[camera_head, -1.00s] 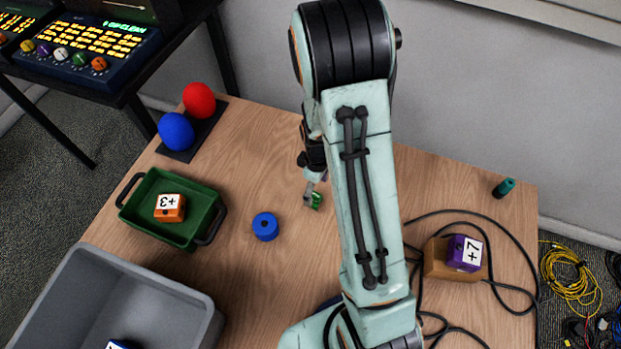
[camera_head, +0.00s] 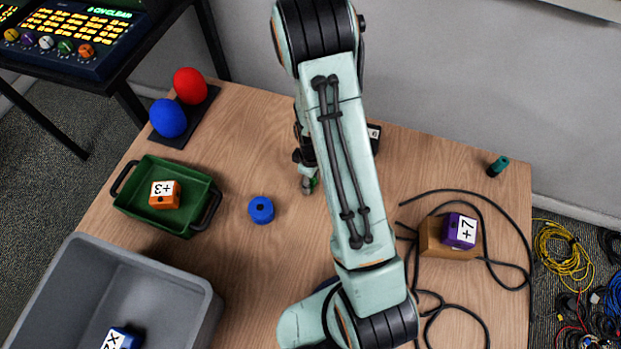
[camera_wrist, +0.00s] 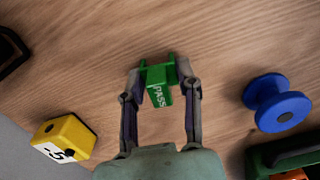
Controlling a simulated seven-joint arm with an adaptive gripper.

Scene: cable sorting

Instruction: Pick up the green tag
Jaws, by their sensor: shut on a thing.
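The green tag (camera_wrist: 158,84) shows in the wrist view with the word PASS on its face. My gripper (camera_wrist: 160,92) is shut on it, one finger on each side. In the head view only a sliver of the green tag (camera_head: 314,183) shows beside my gripper (camera_head: 308,188), over the middle of the wooden table; my arm hides part of this area. I cannot tell whether the tag touches the table.
A blue spool (camera_head: 261,210) stands left of my gripper, near a green tray (camera_head: 135,205) with an orange block. A yellow block (camera_wrist: 62,140) shows in the wrist view. A purple block (camera_head: 460,230) sits at right among black cables. A grey bin (camera_head: 95,258) is front left.

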